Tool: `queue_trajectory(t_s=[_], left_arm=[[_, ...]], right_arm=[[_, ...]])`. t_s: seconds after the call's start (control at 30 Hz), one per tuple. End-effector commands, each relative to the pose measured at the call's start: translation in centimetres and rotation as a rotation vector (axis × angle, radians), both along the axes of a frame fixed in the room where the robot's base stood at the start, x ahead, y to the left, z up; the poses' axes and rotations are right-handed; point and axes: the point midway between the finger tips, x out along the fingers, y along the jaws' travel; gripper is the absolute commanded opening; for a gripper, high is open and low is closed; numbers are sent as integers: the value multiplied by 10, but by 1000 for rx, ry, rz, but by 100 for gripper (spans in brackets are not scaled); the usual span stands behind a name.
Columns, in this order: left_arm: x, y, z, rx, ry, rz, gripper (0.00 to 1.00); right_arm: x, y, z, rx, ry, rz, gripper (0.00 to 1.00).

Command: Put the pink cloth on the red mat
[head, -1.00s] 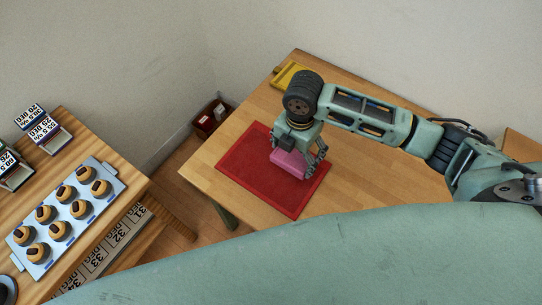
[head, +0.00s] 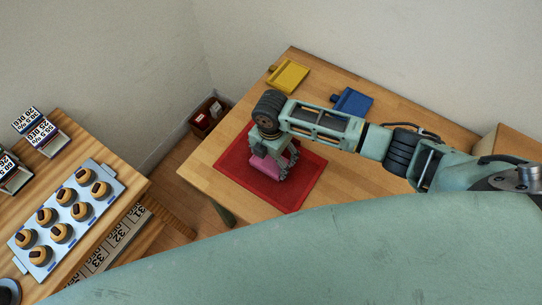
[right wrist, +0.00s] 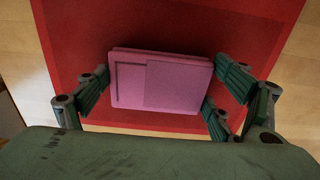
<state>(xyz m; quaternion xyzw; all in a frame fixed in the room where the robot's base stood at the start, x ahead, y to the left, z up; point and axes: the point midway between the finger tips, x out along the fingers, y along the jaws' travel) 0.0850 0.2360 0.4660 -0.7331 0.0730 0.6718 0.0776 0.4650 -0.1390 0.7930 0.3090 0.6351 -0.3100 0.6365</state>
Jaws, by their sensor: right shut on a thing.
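The pink cloth (head: 264,168), a folded block-like piece, is in my right gripper (head: 273,160) over the red mat (head: 308,182). In the right wrist view the cloth (right wrist: 160,82) sits between the green fingers of the gripper (right wrist: 154,96), with the red mat (right wrist: 75,40) behind it. The gripper is shut on the cloth. The mat lies flat on the wooden table, and the cloth is within its outline. I cannot tell whether the cloth touches the mat. My left gripper is not in view.
A yellow tray (head: 290,76) and a blue tray (head: 353,102) lie toward the table's back edge, against the wall. A box (head: 208,115) stands beyond the table's left corner.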

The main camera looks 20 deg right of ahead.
Motion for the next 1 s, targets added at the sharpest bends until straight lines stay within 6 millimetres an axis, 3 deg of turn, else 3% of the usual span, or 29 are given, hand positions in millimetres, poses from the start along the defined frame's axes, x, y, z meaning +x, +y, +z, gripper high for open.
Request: queue_trajectory(t_s=[0.1,0.13,0.27,0.73,1.0], left_arm=[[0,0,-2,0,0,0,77],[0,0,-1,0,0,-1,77],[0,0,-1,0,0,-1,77],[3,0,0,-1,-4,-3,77],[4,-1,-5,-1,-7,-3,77]], right_arm=[[0,0,-4,0,0,0,64],[0,0,-3,1,-1,0,88],[0,0,-2,0,0,0,99],[1,0,5,1,-1,0,100],[2,0,56,2,-6,1,100]])
